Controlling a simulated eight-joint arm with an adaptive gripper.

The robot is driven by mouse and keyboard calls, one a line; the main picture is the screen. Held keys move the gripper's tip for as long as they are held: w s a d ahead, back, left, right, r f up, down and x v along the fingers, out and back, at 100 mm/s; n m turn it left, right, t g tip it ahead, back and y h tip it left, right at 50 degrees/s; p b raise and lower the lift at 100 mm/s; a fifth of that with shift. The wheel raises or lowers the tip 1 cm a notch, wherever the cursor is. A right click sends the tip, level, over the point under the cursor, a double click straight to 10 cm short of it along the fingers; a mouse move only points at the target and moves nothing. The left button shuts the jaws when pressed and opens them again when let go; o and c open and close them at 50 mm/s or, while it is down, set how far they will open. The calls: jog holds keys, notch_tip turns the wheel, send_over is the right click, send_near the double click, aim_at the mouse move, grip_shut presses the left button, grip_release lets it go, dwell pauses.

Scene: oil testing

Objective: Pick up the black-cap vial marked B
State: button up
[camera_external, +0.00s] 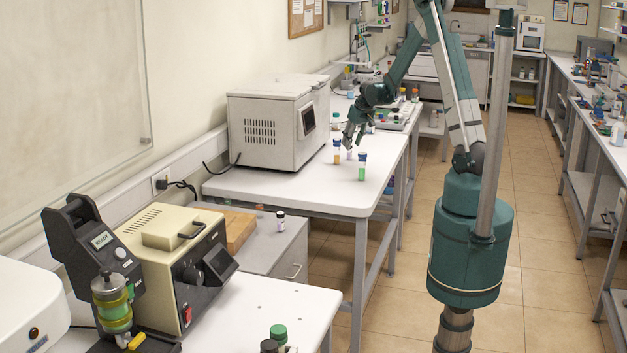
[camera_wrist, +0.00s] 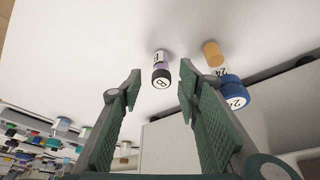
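The black-cap vial marked B (camera_wrist: 161,56) shows in the wrist view, with a round white "B" label on its cap and pale purple contents. It stands on the white bench in the gap between the fingertips of my gripper (camera_wrist: 160,73). My gripper is open, with one green ribbed finger on each side of the vial and visible space on both sides. In the external view my gripper (camera_external: 353,138) is low over the bench. A small pale vial (camera_external: 349,155) directly beneath it appears to be the same one, mostly hidden by the fingers.
A blue-cap amber vial (camera_external: 337,157) stands close by; it appears in the wrist view marked 24 (camera_wrist: 212,53), beside the right finger. A blue-cap green vial (camera_external: 362,172) stands nearer the bench edge. A white box-shaped instrument (camera_external: 265,125) is left of them.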

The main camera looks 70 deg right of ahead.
aim_at(349, 152)
jog(key=shift+w+d+f, duration=0.1)
jog(key=shift+f, duration=0.25)
jog(key=shift+x, duration=2.6)
jog(key=c, duration=0.9)
